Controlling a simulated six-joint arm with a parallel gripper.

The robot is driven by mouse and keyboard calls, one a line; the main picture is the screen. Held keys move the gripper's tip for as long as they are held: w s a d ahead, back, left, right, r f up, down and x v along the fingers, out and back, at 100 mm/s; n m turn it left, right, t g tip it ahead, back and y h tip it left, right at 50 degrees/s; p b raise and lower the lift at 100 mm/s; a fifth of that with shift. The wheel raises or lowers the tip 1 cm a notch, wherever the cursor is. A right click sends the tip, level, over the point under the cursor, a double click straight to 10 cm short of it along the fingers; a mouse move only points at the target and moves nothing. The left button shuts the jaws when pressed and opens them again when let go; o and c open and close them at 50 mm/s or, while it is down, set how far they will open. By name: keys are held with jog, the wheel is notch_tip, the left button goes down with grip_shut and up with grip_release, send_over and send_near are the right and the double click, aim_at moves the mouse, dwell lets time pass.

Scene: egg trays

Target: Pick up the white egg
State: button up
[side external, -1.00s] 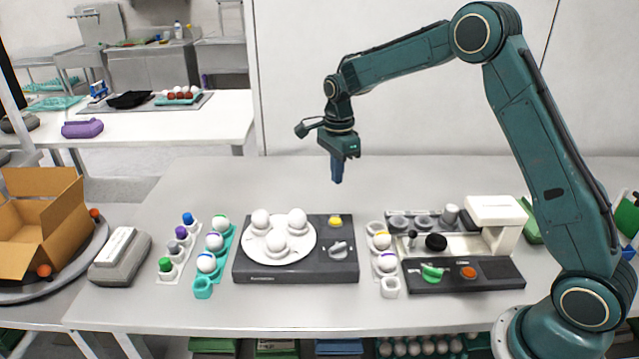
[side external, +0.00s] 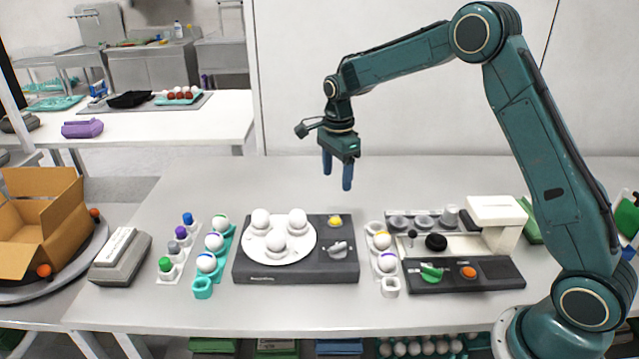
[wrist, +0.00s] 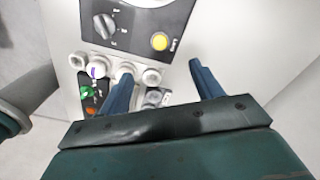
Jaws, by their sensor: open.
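Three plain white eggs sit on a round white plate (side external: 262,241) on top of a dark grey device: one at the left (side external: 260,218), one at the right (side external: 297,217) and one in front (side external: 276,240). White eggs with coloured bands stand in the teal tray (side external: 202,289) to the left and in the white tray (side external: 390,288) to the right. My gripper (side external: 337,181) is open and empty, high above the table behind the device. Its two fingers also show in the wrist view (wrist: 163,82). I cannot tell which egg is meant.
The dark grey device (side external: 345,262) has a yellow button and a knob. A machine with a white head (side external: 497,208) stands to the right. A strip of coloured caps (side external: 170,276), a grey box (side external: 120,258) and a cardboard box (side external: 40,225) are at the left. The table's back is clear.

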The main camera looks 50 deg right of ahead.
jog(key=n+t+y, duration=0.1)
jog(key=n, duration=0.4)
send_near(261, 211)
jog(key=shift+w+f, duration=0.15)
jog(key=shift+f, duration=1.25)
jog(key=shift+w+f, duration=0.15)
jog(key=shift+f, duration=1.25)
jog(key=shift+f, duration=0.1)
jog(key=shift+w+a+f, duration=0.1)
jog(key=shift+a+f, duration=0.1)
jog(key=shift+f, duration=1.05)
jog(key=shift+w+a+f, duration=0.1)
jog(key=shift+a+f, duration=0.15)
jog(key=shift+f, duration=0.95)
jog(key=shift+c, duration=0.3)
jog(key=c, duration=0.7)
